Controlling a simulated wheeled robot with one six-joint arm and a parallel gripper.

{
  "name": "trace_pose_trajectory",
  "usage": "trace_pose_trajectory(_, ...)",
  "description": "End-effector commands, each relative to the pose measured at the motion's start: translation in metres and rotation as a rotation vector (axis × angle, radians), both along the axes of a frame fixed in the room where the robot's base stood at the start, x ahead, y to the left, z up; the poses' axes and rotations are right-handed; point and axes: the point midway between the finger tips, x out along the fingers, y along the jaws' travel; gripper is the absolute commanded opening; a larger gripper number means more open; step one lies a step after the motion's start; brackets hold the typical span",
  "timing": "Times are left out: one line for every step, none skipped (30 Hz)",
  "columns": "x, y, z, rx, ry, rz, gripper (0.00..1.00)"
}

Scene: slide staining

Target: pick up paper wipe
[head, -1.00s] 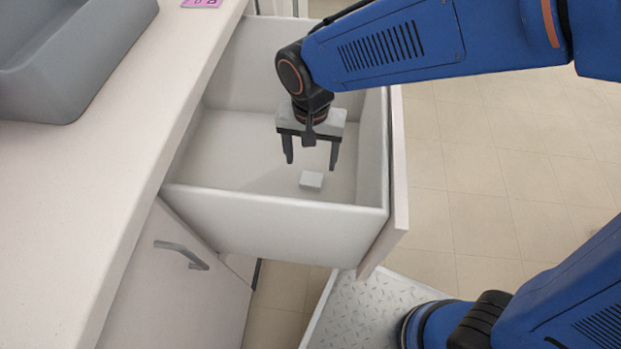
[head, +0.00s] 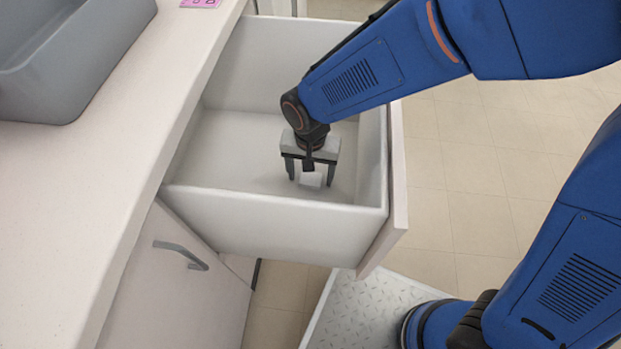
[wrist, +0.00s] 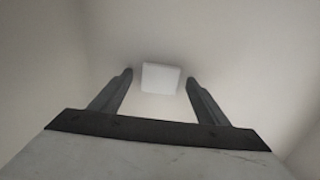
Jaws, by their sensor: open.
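The paper wipe (head: 311,179) is a small white block lying on the floor of the open drawer, near its front wall. My gripper (head: 310,182) is open and points down inside the drawer, with one dark finger to either side of the wipe in the head view. In the wrist view the wipe (wrist: 161,78) shows between and slightly beyond the tips of my gripper (wrist: 159,78), with a gap on both sides. I cannot tell whether the fingertips touch the drawer floor.
The white drawer (head: 270,215) stands pulled out, its walls close around my gripper. The countertop (head: 90,180) lies at the left with a grey basin (head: 70,70) on it. A pink item (head: 200,3) lies at the counter's far edge. Tiled floor (head: 450,200) is clear at the right.

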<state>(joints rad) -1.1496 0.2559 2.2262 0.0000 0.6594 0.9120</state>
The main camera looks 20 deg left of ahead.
Motion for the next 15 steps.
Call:
trace_pose_trajectory(0.0000, 0.0000, 0.0000, 0.000, 0.000, 0.000, 0.69)
trace_pose_trajectory(0.0000, 0.0000, 0.0001, 0.000, 0.000, 0.000, 0.69)
trace_pose_trajectory(0.0000, 0.0000, 0.0002, 0.000, 0.000, 0.000, 0.69)
trace_pose_trajectory(0.0000, 0.0000, 0.0002, 0.000, 0.000, 0.000, 0.69)
trace_pose_trajectory(0.0000, 0.0000, 0.0002, 0.000, 0.000, 0.000, 0.66)
trace_pose_trajectory(0.0000, 0.0000, 0.0003, 0.000, 0.000, 0.000, 0.57)
trace_pose_trajectory(0.0000, 0.0000, 0.0003, 0.000, 0.000, 0.000, 0.50)
trace_pose_trajectory(0.0000, 0.0000, 0.0003, 0.000, 0.000, 0.000, 0.42)
trace_pose_trajectory(0.0000, 0.0000, 0.0003, 0.000, 0.000, 0.000, 0.33)
trace_pose_trajectory(0.0000, 0.0000, 0.0004, 0.000, 0.000, 0.000, 0.26)
trace_pose_trajectory(0.0000, 0.0000, 0.0004, 0.000, 0.000, 0.000, 0.25)
trace_pose_trajectory(0.0000, 0.0000, 0.0004, 0.000, 0.000, 0.000, 0.25)
trace_pose_trajectory(0.0000, 0.0000, 0.0004, 0.000, 0.000, 0.000, 0.25)
trace_pose_trajectory(0.0000, 0.0000, 0.0004, 0.000, 0.000, 0.000, 0.25)
trace_pose_trajectory(0.0000, 0.0000, 0.0004, 0.000, 0.000, 0.000, 0.25)
